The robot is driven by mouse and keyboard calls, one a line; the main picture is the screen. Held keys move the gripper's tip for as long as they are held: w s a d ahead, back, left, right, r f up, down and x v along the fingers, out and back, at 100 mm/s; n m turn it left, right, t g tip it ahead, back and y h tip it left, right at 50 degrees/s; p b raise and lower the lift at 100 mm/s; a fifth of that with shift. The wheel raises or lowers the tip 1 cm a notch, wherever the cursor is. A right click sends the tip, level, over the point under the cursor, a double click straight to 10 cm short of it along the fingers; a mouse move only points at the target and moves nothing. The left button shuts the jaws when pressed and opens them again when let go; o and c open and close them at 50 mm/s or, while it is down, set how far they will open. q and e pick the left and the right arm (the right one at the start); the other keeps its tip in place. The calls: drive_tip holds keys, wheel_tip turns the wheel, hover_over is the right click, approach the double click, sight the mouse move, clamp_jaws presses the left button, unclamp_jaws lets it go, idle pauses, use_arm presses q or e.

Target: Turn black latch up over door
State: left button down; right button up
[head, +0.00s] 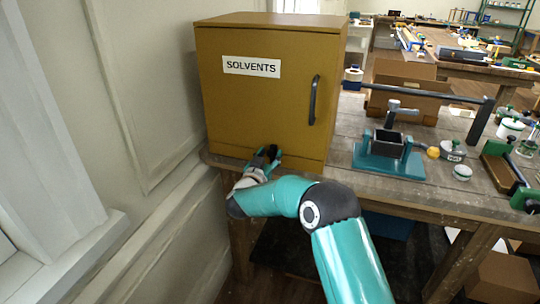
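An ochre cabinet (240,105) labelled "SOLVENTS" stands on the workbench with its door front toward me. The door looks shut. A black upright bar handle (314,100) is on the door's right side. My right gripper (271,153) is at the lower front edge of the cabinet, near the middle of the door's bottom. It is small and dark here, so I cannot tell whether its fingers are open or touching anything. I cannot make out a black latch apart from the gripper; it may be hidden behind it. My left gripper is out of view.
The wooden workbench (333,180) carries a teal vise-like fixture (389,160) right of the cabinet. A pale panelled wall (150,100) is close on the left.

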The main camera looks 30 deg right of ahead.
drive_tip(key=shift+d+r, duration=0.1)
drive_tip(key=shift+r, duration=0.05)
drive_tip(key=shift+s, duration=0.1)
drive_tip(key=v, duration=1.2)
